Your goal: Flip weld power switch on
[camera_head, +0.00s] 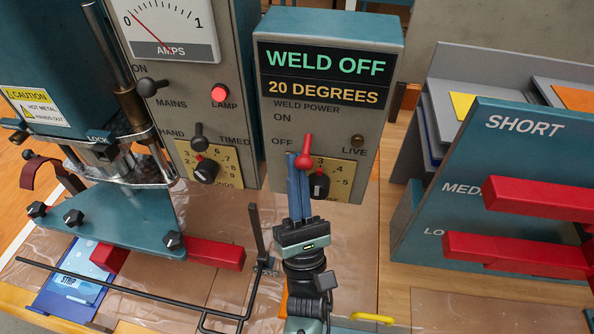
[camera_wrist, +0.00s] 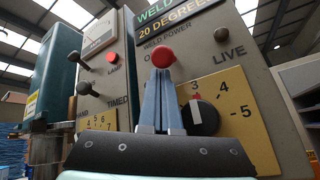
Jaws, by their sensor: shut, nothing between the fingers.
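The weld power switch is a red lever with a round knob (camera_head: 304,162) on the grey face of the weld control box (camera_head: 360,128). It hangs downward below the ON and OFF labels. The box's display (camera_head: 325,62) reads WELD OFF and 20 DEGREES. My gripper (camera_head: 297,156) is shut, its blue fingers pointing up at the switch, with the tips right beside or under the knob. In the wrist view the red knob (camera_wrist: 163,57) shows just above the closed fingertips (camera_wrist: 160,73). I cannot tell whether they touch.
A black dial (camera_head: 319,184) on a yellow plate sits close right of my fingers. The mains box (camera_head: 190,95) with knobs and red lamp stands left. A teal clamp machine (camera_head: 110,215) is further left. A SHORT rack (camera_head: 500,180) with red bars stands right.

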